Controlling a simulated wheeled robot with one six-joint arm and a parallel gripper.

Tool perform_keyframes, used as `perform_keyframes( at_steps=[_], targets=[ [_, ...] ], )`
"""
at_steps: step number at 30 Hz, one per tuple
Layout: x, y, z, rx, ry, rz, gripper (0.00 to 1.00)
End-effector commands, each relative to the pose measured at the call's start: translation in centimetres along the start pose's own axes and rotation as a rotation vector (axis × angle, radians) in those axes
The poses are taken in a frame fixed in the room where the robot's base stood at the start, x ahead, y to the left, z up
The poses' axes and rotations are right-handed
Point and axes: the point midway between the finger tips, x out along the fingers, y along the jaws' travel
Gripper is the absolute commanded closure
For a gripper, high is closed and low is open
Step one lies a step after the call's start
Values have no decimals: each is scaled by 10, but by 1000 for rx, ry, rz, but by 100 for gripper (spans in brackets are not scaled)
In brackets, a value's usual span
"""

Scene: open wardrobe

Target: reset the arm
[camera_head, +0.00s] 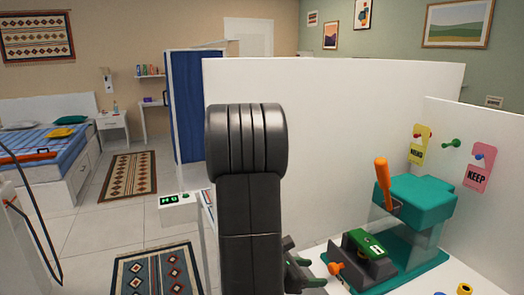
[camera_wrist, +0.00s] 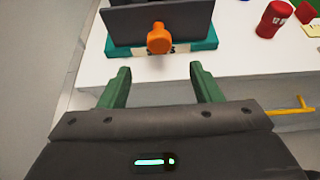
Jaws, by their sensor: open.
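My gripper (camera_wrist: 160,88) shows in the wrist view with its two green fingers spread wide apart and nothing between them. It is above the front edge of the white tabletop (camera_wrist: 235,75). An orange knob (camera_wrist: 160,38) on a dark block lies just ahead of the fingers, apart from them. In the head view my dark arm stands upright in the middle and hides much of the gripper; green finger parts (camera_head: 298,262) show at its lower right.
A teal press (camera_head: 415,205) with an orange lever (camera_head: 382,183) stands right of my arm, beside a dark block with a green top (camera_head: 362,243). White panels (camera_head: 335,140) rise behind. A red container (camera_wrist: 273,20) stands at the right in the wrist view. Open floor (camera_head: 100,225) lies left.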

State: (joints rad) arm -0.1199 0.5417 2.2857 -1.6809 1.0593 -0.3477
Motion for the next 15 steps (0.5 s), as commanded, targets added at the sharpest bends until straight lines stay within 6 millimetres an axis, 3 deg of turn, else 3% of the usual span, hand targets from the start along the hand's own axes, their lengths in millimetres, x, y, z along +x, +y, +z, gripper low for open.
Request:
perform_keyframes(
  at_steps=[12, 15],
  targets=[
    [54, -1, -2, 2, 0, -3, 42],
    [63, -1, 7, 1, -1, -4, 42]
  ],
)
